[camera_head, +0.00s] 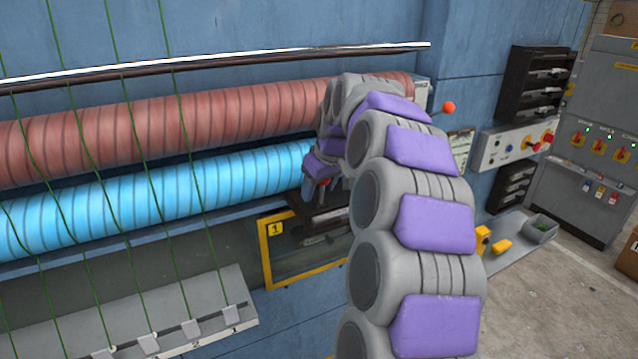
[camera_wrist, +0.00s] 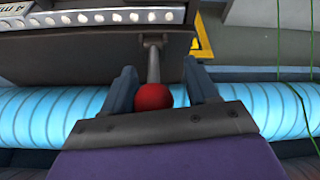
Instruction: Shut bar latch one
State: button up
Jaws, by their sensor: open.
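In the wrist view a red ball knob (camera_wrist: 153,96) sits on the end of a grey rod (camera_wrist: 154,62) that comes out of a dark housing (camera_wrist: 110,48). My gripper (camera_wrist: 160,72) is open, with one finger on each side of the knob and rod. The knob is nearer the left finger; I cannot tell whether they touch. In the head view my gripper (camera_head: 316,178) is beside the right end of the blue ribbed roll, above a dark unit (camera_head: 318,217). A yellow frame (camera_head: 266,262) marked 1 is below. My arm hides much of the latch there.
A blue ribbed roll (camera_head: 120,195) and a red ribbed roll (camera_head: 150,125) lie to the left, with green cords in front. Another orange-red ball (camera_head: 448,107) on a lever is right of my arm. A control box (camera_head: 510,145) and a shelf (camera_head: 515,240) stand further right.

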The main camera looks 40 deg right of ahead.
jog(key=shift+s+a+r, duration=0.1)
jog(key=shift+a+r, duration=0.05)
jog(key=shift+s, duration=0.2)
jog(key=shift+d+r, duration=0.1)
jog(key=shift+d, duration=0.1)
jog(key=shift+c, duration=0.5)
jog(key=shift+w+d, duration=0.1)
jog(key=shift+d, duration=0.3)
jog(key=c, duration=0.3)
jog(key=shift+a, duration=0.25)
jog(key=c, duration=0.5)
jog(key=shift+d, duration=0.1)
grip_shut()
